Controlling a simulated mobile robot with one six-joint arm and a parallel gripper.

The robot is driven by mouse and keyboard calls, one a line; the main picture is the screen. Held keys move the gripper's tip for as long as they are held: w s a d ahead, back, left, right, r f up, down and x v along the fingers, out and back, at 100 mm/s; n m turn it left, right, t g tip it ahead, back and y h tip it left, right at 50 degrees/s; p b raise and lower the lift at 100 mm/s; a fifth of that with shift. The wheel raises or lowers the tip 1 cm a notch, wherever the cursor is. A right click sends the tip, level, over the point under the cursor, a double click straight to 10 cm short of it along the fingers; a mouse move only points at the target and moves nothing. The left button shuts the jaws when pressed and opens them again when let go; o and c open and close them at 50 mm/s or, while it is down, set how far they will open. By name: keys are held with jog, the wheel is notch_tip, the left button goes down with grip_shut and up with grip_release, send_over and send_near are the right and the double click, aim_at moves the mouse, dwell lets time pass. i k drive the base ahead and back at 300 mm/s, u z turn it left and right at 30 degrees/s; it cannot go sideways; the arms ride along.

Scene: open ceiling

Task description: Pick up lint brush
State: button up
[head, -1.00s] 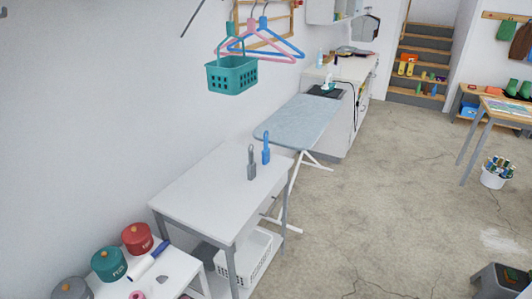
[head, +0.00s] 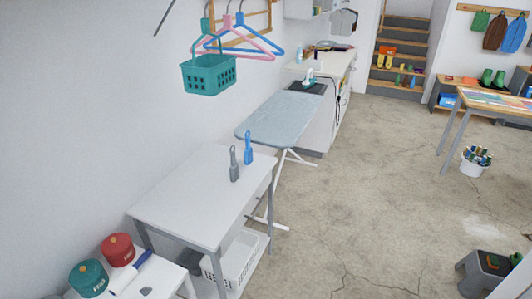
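Two upright, brush-like items with handles stand near the right edge of a white table (head: 185,205). One is grey (head: 234,166) and the other is blue (head: 248,150), standing slightly behind it. A white roller with a blue handle (head: 128,277) lies on a lower white surface at the bottom left, beside a red round container (head: 118,250) and a teal one (head: 88,279). I cannot tell for certain which of these is the lint brush. My gripper is not in view.
An ironing board (head: 280,120) stands beyond the white table. A teal basket (head: 208,74) hangs by the wall with hangers. A grey stool (head: 487,268) and a white bucket (head: 473,162) stand at right. The concrete floor (head: 370,200) between is open.

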aim_at(248, 152)
jog(key=z, duration=4.2)
jog(key=i, duration=0.1)
jog(key=u, duration=3.05)
jog(key=i, duration=2.25)
jog(key=u, duration=0.9)
